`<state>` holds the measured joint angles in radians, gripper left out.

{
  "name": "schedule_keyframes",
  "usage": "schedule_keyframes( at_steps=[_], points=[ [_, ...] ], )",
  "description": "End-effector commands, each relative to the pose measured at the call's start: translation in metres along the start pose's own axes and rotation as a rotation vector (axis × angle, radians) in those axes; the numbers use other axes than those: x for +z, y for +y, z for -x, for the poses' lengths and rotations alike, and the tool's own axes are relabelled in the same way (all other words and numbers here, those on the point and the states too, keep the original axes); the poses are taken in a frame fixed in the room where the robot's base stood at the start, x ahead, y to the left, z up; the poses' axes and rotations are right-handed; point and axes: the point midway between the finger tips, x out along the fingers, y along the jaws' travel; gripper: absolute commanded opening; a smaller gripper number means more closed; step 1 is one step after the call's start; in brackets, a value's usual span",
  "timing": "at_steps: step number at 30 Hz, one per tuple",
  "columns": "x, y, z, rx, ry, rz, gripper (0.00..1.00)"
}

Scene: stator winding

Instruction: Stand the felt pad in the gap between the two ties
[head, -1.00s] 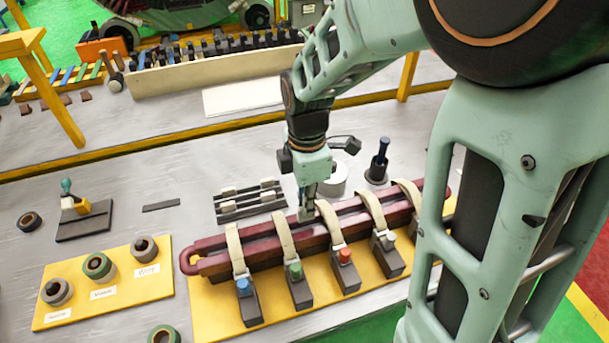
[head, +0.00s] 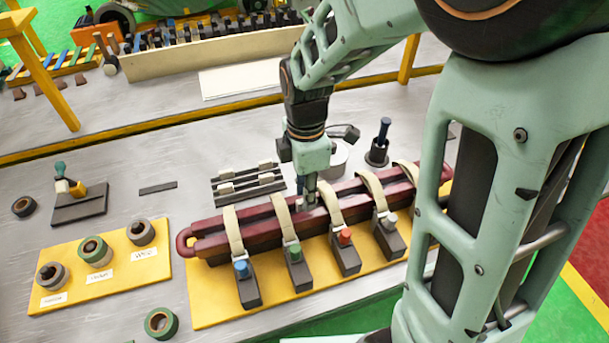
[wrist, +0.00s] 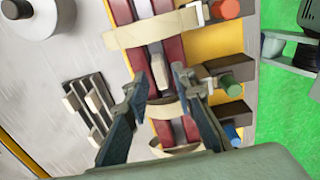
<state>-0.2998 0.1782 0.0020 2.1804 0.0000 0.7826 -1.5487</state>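A pale felt pad (wrist: 158,73) sits in the lengthwise slot of the dark red coil (head: 258,238), between the green-capped block's tie (head: 285,216) and the red-capped block's tie (head: 333,204). In the wrist view these are the lower tie (wrist: 166,105) and upper tie (wrist: 150,31). I cannot tell how upright the pad is. My gripper (wrist: 161,76) is open, its fingers apart on either side of the pad with clear space to it. In the head view my gripper (head: 308,203) is low over the coil between those ties, partly hiding the pad.
A dark rack (head: 247,184) with several pale pads lies behind the coil. Behind it, to the right, are a round metal part and a blue-handled tool (head: 382,138). A yellow board (head: 60,289) with tape rolls stands left. Capped blocks line the coil's front.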

Motion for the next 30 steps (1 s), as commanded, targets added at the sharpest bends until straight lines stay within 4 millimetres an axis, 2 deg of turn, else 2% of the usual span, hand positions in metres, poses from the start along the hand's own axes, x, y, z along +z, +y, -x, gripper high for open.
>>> schedule_keyframes(
  at_steps=[9,13,24,30],
  points=[
    [0.0,0.0,0.001,0.001,0.0,0.0,0.3],
    [0.0,0.001,0.011,0.004,0.0,0.0,0.3],
    [0.0,0.001,0.086,0.005,0.0,0.0,0.3],
    [0.0,0.001,0.113,0.002,0.0,0.0,0.3]
  ],
)
